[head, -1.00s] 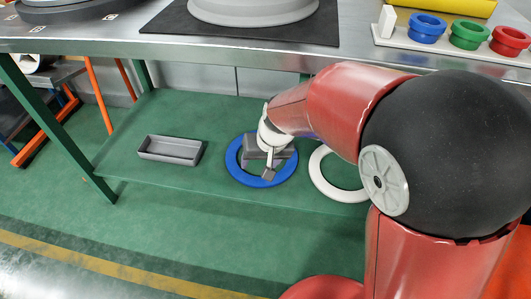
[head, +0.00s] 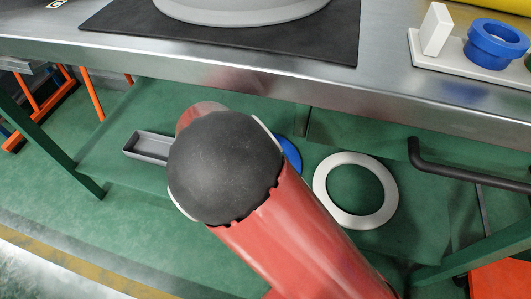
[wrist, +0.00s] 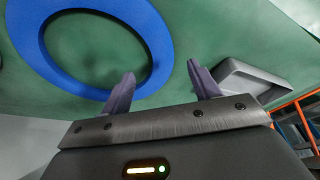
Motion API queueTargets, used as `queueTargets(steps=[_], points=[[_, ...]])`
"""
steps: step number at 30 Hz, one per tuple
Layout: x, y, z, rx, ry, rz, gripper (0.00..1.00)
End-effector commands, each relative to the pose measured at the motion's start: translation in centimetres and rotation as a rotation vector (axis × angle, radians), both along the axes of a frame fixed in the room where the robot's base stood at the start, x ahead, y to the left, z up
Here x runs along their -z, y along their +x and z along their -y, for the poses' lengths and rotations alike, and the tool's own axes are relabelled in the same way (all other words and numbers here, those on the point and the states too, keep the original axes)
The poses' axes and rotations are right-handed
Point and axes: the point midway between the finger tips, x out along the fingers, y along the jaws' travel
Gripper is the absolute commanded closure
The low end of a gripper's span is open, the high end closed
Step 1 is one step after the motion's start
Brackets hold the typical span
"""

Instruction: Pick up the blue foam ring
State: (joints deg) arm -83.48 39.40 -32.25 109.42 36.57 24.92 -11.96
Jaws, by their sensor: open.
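The blue foam ring (wrist: 165,40) lies flat on the green lower shelf and fills the upper left of the wrist view. In the head view only a sliver of the ring (head: 291,152) shows behind my arm. My gripper (wrist: 161,70) is open and empty, its two dark fingers pointing toward the ring's near right rim. The left fingertip overlaps the rim near its inner edge in the picture; the right fingertip is outside the ring. I cannot tell whether either touches it. My gripper is hidden behind my arm in the head view.
A white ring (head: 320,185) lies right of the blue one. A grey tray (head: 150,146) lies to the left and also shows in the wrist view (wrist: 250,83). The steel table's edge (head: 230,70) overhangs the shelf. A dark bar handle (head: 470,175) is at right.

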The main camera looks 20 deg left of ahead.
Motion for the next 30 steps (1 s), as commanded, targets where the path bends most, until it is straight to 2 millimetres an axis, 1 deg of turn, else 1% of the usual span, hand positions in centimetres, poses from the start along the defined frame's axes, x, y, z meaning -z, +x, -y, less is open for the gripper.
queueTargets(steps=[8,13,17,20,26,27,30], points=[[3.0,0.5,-0.5,-0.001,-0.002,-0.001,0.39],[5.5,0.7,-1.1,0.000,-0.004,-0.001,0.39],[7.1,1.1,-1.4,0.001,-0.003,0.000,0.39],[7.5,1.2,-1.5,0.000,0.000,0.000,0.39],[7.5,1.2,-1.6,-0.001,0.000,0.000,0.39],[7.5,1.2,-1.6,-0.001,0.000,0.000,0.40],[7.5,1.2,-1.6,-0.001,-0.001,-0.001,0.53]])
